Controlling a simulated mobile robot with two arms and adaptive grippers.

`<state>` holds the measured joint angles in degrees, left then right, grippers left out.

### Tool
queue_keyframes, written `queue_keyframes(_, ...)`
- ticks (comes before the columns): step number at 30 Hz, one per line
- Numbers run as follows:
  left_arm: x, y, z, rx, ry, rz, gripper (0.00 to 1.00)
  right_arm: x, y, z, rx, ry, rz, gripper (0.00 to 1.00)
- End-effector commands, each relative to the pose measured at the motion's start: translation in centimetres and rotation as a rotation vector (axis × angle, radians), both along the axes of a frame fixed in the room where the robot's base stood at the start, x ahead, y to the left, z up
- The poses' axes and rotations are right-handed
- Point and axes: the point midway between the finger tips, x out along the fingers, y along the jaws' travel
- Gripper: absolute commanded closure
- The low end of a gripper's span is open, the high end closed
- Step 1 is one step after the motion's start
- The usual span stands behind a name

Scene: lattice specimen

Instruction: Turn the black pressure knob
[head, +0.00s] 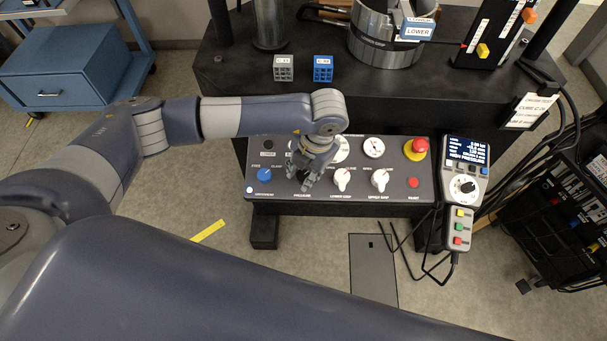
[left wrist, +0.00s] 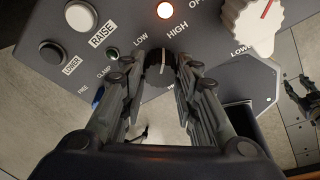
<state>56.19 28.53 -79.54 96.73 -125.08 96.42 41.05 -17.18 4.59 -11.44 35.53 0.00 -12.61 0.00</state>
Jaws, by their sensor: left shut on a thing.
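The black pressure knob (left wrist: 159,66) is on the grey control panel (head: 233,186), and its white pointer line points up in the left wrist view, between the LOW and HIGH labels. My left gripper (head: 306,180) reaches down over the knob in the head view and hides most of it. In the left wrist view, the fingers of my left gripper (left wrist: 160,60) stand on both sides of the knob and are shut on it.
A blue knob (head: 264,175) is left of my gripper. Two white knobs, lower grip (head: 341,179) and upper grip (head: 380,180), are to the right. A red emergency button (head: 419,147) and a handheld pendant (head: 466,180) stand further right. A lit lamp (left wrist: 165,10) is above the knob.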

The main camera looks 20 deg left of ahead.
Motion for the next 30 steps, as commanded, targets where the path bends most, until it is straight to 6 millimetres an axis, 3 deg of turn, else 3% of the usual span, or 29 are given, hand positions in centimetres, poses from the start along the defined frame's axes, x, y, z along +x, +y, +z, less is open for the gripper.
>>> queue_keyframes(18, 0.03, -0.06, 0.04, 0.009, 0.001, -0.039, 0.95, -0.01, 0.03, -0.43, 0.0, 0.0, 0.0, 0.6)
queue_keyframes(19, 0.03, -0.06, 0.04, 0.009, 0.001, -0.039, 0.64, -0.01, 0.03, -0.43, 0.0, 0.0, 0.0, 0.6)
queue_keyframes(21, 0.03, -0.06, 0.04, 0.009, 0.001, -0.038, 0.51, -0.01, 0.03, -0.43, 0.0, 0.0, 0.0, 0.6)
queue_keyframes(30, 0.01, -0.05, 0.04, 0.009, 0.002, -0.038, 0.51, -0.04, 0.03, -0.44, 0.0, 0.0, 0.001, 0.6)
